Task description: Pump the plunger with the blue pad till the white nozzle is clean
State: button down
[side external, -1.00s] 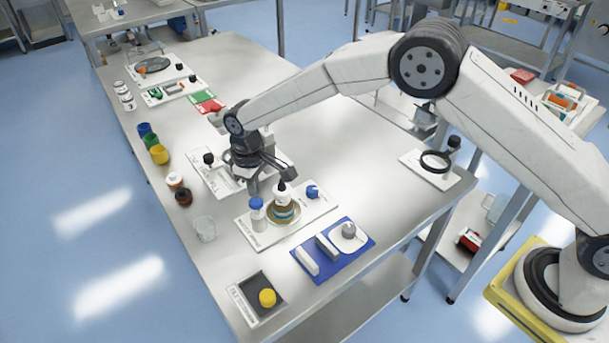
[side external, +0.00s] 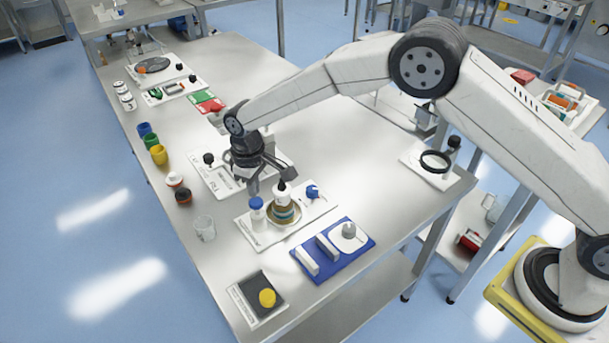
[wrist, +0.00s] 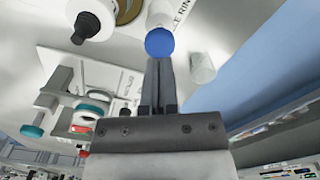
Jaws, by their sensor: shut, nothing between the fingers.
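The plunger's round blue pad (side external: 257,203) tops a white cylinder on a white board (side external: 250,235). In the wrist view the blue pad (wrist: 160,42) lies right at my fingertips. My gripper (side external: 254,189) is shut and empty, pointing down just above the pad; I cannot tell whether it touches. Beside the plunger stands a white bottle-like part (side external: 283,197) with a black top, in a round tan dish (side external: 284,220) with a teal and brown banded base. That white part may be the nozzle; whether it is clean is too small to tell.
A blue knob-like part (side external: 313,191) sits on the same board. A clear beaker (side external: 205,228) stands to the left. A blue mat (side external: 345,262) with white blocks lies to the right. Several coloured jars line the left edge.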

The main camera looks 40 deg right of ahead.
aim_at(256, 201)
jog(key=shift+f, duration=2.2)
jog(key=shift+r, duration=0.15)
dwell(0.4)
jog(key=shift+r, duration=2.05)
jog(key=shift+r, duration=0.1)
notch_tip(256, 201, up, 6)
jog(key=shift+f, duration=0.1)
dwell(0.4)
